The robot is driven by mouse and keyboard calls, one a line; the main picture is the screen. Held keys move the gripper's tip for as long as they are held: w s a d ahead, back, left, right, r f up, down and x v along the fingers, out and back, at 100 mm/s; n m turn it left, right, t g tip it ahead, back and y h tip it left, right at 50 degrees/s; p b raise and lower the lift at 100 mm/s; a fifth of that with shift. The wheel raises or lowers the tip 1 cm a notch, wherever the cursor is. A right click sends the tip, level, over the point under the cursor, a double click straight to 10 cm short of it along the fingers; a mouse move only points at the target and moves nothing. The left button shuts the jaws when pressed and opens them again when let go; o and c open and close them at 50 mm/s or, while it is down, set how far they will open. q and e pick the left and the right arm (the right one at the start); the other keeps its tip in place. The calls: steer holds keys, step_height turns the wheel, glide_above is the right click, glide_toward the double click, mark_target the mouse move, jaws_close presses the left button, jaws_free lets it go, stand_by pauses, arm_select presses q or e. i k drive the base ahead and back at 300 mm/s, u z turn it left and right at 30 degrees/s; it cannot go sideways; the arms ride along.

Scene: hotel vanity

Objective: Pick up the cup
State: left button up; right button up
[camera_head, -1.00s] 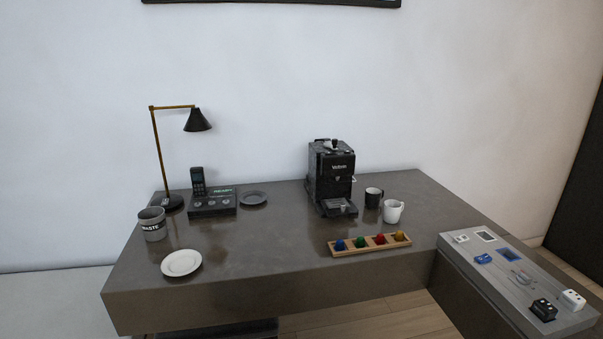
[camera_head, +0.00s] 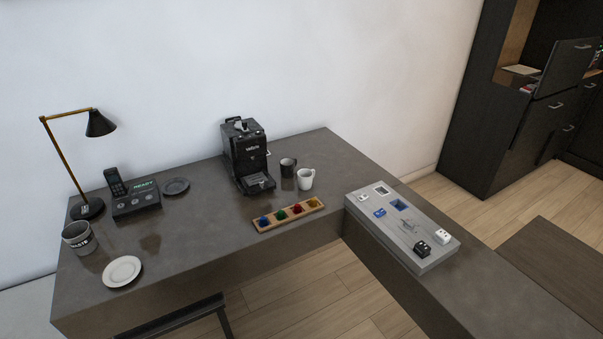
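Two cups stand upright on the dark vanity top (camera_head: 195,230), to the right of the coffee machine. One is a black cup (camera_head: 288,167). The other is a white cup (camera_head: 306,179), just in front of it and to its right. I cannot tell which of them the task means. A grey bin marked as waste (camera_head: 79,239) stands at the far left. Neither of my grippers shows in the head view.
A black coffee machine (camera_head: 246,157) stands behind a wooden tray (camera_head: 261,225) of coloured capsules. A phone dock (camera_head: 136,200), lamp (camera_head: 88,206), white plate (camera_head: 122,271) and dark saucer (camera_head: 175,186) are at left. A grey panel (camera_head: 434,260) lies at right. Dark cabinets (camera_head: 511,130) stand beyond.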

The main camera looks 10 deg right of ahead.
mark_target(304, 176)
steer(key=u, duration=1)
steer(key=i, duration=0.85)
steer(key=z, duration=2.2)
